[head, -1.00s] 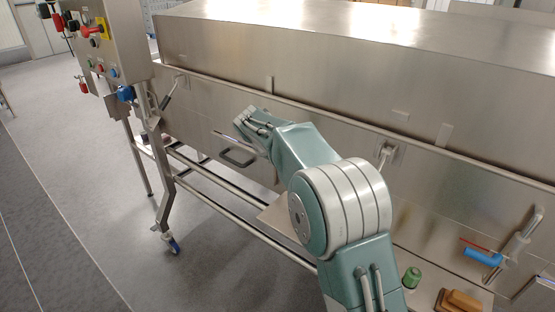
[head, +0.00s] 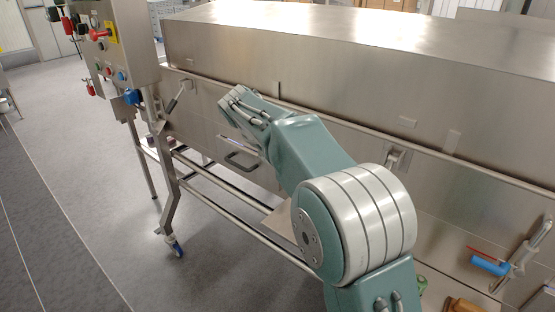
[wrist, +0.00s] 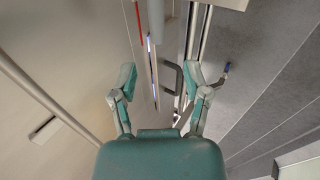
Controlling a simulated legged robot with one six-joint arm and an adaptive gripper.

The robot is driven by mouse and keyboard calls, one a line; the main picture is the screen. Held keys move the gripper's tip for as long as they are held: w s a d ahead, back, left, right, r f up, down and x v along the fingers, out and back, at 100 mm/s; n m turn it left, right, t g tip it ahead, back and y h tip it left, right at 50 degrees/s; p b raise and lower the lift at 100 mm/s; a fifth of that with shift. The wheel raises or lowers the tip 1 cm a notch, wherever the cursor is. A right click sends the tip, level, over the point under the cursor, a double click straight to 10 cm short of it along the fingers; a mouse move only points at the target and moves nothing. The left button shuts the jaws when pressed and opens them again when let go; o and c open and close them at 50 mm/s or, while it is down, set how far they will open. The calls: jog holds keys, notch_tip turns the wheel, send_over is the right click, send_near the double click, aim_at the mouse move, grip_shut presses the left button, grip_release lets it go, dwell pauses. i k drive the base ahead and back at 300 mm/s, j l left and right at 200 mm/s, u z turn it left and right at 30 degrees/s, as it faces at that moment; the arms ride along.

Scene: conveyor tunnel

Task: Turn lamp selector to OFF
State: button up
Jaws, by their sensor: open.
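A steel control panel (head: 140,62) stands at the upper left of the head view. It carries a red switch on a yellow plate (head: 101,33), small round buttons and several dark or red knobs at its left side. I cannot tell which control is the lamp selector, and no labels are readable. My gripper (wrist: 160,76) shows in the wrist view with its two green fingers spread and nothing between them. In the head view the end of my arm lies in front of the tunnel's side, right of the panel and apart from it.
The long steel tunnel housing (head: 330,55) fills the right side. A drawer-like handle (head: 241,160) and frame rails lie below my arm's end. Grey floor (head: 75,200) at left is clear.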

aim_at(82, 29)
jog(key=u, duration=1.35)
